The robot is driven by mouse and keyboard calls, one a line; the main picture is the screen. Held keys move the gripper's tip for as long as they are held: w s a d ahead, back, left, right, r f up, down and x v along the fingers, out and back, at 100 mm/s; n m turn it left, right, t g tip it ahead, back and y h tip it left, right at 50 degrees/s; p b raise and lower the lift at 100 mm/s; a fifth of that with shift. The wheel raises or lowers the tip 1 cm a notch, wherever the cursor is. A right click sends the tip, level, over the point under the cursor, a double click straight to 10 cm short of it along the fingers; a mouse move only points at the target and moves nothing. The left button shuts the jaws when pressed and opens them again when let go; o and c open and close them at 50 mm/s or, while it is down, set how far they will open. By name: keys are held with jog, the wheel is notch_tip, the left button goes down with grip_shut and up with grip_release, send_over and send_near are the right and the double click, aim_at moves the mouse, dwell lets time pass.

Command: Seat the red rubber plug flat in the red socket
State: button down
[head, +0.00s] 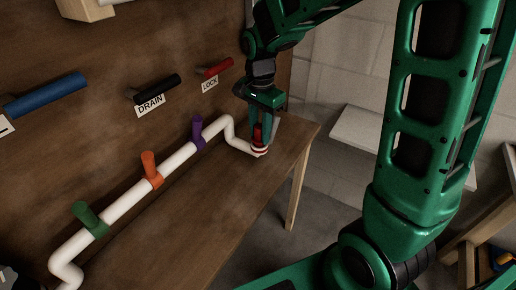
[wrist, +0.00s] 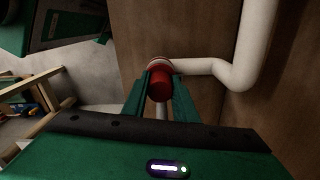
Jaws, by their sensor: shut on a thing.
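The red rubber plug (head: 258,133) stands about upright between the fingers of my gripper (head: 260,128), which points down at the right end of the white pipe. It also shows in the wrist view (wrist: 160,86), where my gripper (wrist: 159,92) is shut on it. The red socket (head: 259,150) is the red-banded pipe end directly below the plug. In the wrist view, the socket's rim (wrist: 157,63) shows just beyond the plug. The plug is at or just over the socket; I cannot tell whether it sits flat inside.
The white pipe (head: 180,157) runs along the wooden bench with green (head: 87,216), orange (head: 151,168) and purple (head: 197,131) handles. Black DRAIN (head: 157,88) and red LOCK (head: 215,69) levers stick out from the wooden back panel. The bench's right edge is close beyond the socket.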

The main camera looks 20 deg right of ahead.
aim_at(260, 126)
jog(key=shift+f, duration=0.6)
dwell(0.6)
jog(key=c, duration=1.4)
grip_release()
jog(key=shift+o, duration=0.2)
notch_tip(260, 126, up, 11)
jog(key=shift+f, duration=0.15)
jog(key=s+d+f+n, duration=0.2)
jog(key=s+d, duration=0.6)
jog(key=s, duration=0.5)
jog(key=s+d+f+n, duration=0.2)
jog(key=s+d+n, duration=0.2)
jog(key=s+d, duration=0.5)
jog(key=s, duration=0.4)
jog(key=shift+f+n, duration=0.3)
jog(key=shift+f, duration=0.05)
